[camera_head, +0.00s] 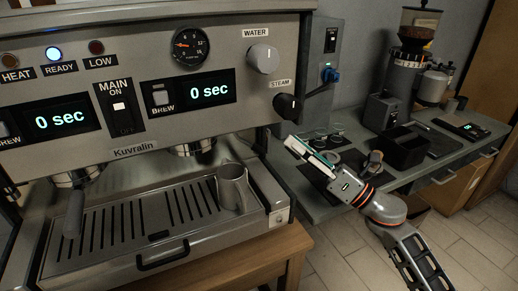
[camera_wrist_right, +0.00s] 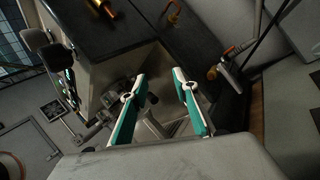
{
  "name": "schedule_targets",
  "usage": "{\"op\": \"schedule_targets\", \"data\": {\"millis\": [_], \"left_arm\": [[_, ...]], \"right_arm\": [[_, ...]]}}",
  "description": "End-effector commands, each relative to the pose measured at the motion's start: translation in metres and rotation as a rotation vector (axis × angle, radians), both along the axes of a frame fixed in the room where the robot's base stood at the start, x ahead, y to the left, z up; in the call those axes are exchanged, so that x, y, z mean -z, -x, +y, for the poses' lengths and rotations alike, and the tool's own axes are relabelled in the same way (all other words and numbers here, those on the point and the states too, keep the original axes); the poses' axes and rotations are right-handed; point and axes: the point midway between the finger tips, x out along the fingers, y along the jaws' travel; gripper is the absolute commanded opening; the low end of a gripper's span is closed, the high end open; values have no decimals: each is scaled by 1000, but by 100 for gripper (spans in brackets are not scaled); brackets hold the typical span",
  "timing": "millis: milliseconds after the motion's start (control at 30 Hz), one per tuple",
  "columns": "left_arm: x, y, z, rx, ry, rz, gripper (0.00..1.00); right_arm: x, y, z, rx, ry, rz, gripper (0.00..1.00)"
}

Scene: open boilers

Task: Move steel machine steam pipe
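The steel coffee machine (camera_head: 135,150) fills the left of the head view. Its black STEAM knob (camera_head: 287,106) is on the right end of the front panel. I cannot clearly make out the steam pipe in the head view. My right gripper (camera_head: 305,150) is just below and right of the knob, pointing up and left toward the machine. In the right wrist view, its two teal-lined fingers (camera_wrist_right: 160,82) are spread apart. Thin grey metal parts (camera_wrist_right: 165,125) show between them, and I cannot tell whether one is the steam pipe. My left gripper is not in view.
A metal jug (camera_head: 232,187) stands on the drip tray (camera_head: 130,236), left of my right gripper. Tiled floor (camera_head: 470,235) is clear at the lower right.

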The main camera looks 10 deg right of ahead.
Motion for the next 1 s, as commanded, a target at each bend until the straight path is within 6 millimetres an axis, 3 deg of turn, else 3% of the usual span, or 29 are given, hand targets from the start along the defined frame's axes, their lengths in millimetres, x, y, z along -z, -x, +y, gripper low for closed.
{"op": "schedule_targets", "data": {"millis": [200,400,667,1000], "left_arm": [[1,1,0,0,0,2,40],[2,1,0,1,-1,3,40],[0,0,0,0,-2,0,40],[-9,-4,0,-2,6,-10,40]], "right_arm": [[-5,2,24,-203,347,-216,29],[2,6,22,-334,545,-311,29],[5,8,27,-385,605,-338,29],[2,-3,76,-384,600,-338,29]]}}
